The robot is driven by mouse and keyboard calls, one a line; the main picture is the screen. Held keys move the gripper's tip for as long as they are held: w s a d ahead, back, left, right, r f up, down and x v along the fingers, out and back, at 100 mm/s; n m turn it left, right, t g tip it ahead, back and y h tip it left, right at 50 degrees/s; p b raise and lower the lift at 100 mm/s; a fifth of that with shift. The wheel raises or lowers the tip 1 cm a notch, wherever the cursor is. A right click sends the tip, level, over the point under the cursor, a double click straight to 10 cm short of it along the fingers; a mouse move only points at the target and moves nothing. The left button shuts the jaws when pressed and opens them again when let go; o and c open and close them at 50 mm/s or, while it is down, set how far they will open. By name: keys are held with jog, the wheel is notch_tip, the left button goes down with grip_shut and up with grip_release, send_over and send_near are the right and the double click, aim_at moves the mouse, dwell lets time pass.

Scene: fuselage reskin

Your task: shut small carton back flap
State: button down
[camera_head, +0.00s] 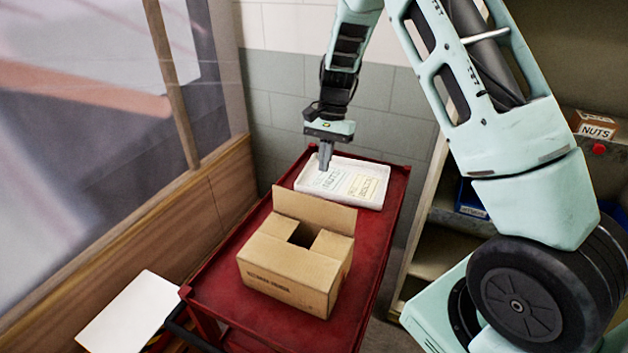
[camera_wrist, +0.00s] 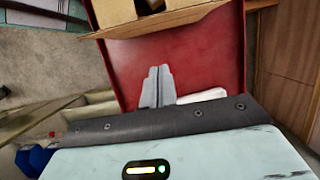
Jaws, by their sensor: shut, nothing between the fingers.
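The small carton (camera_head: 288,268) is a brown cardboard box standing on the red cart. Its back flap (camera_head: 314,211) stands up, tilted, along the far side. The near flap lies across the top, and a dark opening shows between it and the back flap. My gripper (camera_head: 325,168) is shut and empty, pointing down behind the carton, above the white tray and apart from the flap. In the wrist view, the shut fingers (camera_wrist: 158,88) show over the red cart top, and part of the carton (camera_wrist: 160,20) shows at the top edge.
The red cart (camera_head: 225,307) has a raised rim. A white tray (camera_head: 376,201) with labels lies at its far end. A shelf with a NUTS box (camera_head: 595,125) stands at the right. A wooden-framed panel (camera_head: 190,212) runs along the left. A white sheet (camera_head: 130,312) is at lower left.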

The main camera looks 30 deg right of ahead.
aim_at(312, 210)
jog(key=s+a+f+p, duration=0.3)
jog(key=a, duration=0.1)
jog(key=shift+a+f, duration=0.25)
jog(key=shift+f, duration=0.15)
jog(key=shift+a, duration=0.1)
